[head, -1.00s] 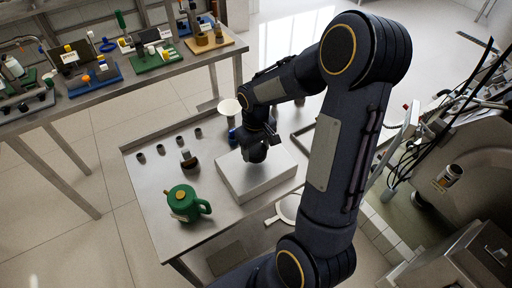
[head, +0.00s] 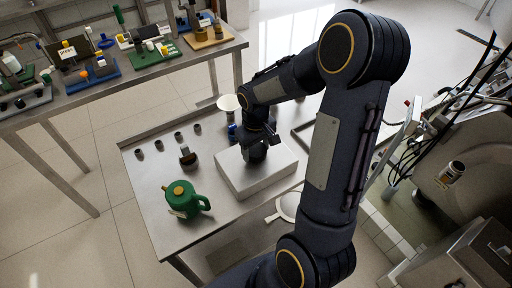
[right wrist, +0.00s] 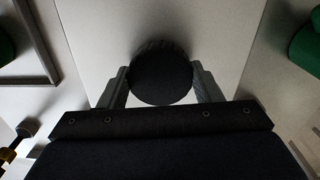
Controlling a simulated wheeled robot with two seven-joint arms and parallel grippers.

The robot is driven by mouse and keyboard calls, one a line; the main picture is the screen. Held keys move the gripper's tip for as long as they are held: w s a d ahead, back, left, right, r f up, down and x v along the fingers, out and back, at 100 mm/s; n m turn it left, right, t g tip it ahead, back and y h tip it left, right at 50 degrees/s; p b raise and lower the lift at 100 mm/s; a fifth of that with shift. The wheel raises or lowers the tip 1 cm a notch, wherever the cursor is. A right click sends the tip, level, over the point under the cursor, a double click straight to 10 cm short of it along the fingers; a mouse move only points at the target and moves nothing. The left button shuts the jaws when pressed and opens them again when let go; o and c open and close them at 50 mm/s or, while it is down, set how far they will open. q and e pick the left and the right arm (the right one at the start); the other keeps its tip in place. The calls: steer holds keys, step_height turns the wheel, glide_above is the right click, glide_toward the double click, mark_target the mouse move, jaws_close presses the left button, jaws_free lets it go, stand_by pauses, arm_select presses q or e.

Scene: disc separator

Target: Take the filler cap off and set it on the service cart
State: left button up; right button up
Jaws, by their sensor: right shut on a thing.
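The filler cap (right wrist: 161,73) is a round black piece with a ribbed edge, seen in the right wrist view. My right gripper (right wrist: 161,88) is shut on it, with one grey finger on each side. In the head view my right gripper (head: 257,154) points down over the pale box (head: 262,182) on the metal service cart (head: 220,232). The cap is hard to separate from the dark gripper there, and I cannot tell whether it touches the box top. My left gripper is not in view.
A green can (head: 181,198) with a handle stands on the cart's front left. Several small dark cylinders, a dark block (head: 187,157) and a white funnel (head: 229,103) are also on it. Machinery with cables (head: 455,180) stands at right. A bench (head: 105,85) with fixtures is behind left.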

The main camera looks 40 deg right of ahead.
steer(key=shift+f+b, duration=0.4)
steer(key=shift+f, duration=0.2)
steer(key=o, duration=1.5)
steer(key=shift+c, duration=0.2)
steer(key=shift+r, duration=0.1)
step_height(320, 180, up, 8)
steer(key=shift+f, duration=0.2)
step_height(320, 180, up, 5)
steer(key=p, duration=0.4)
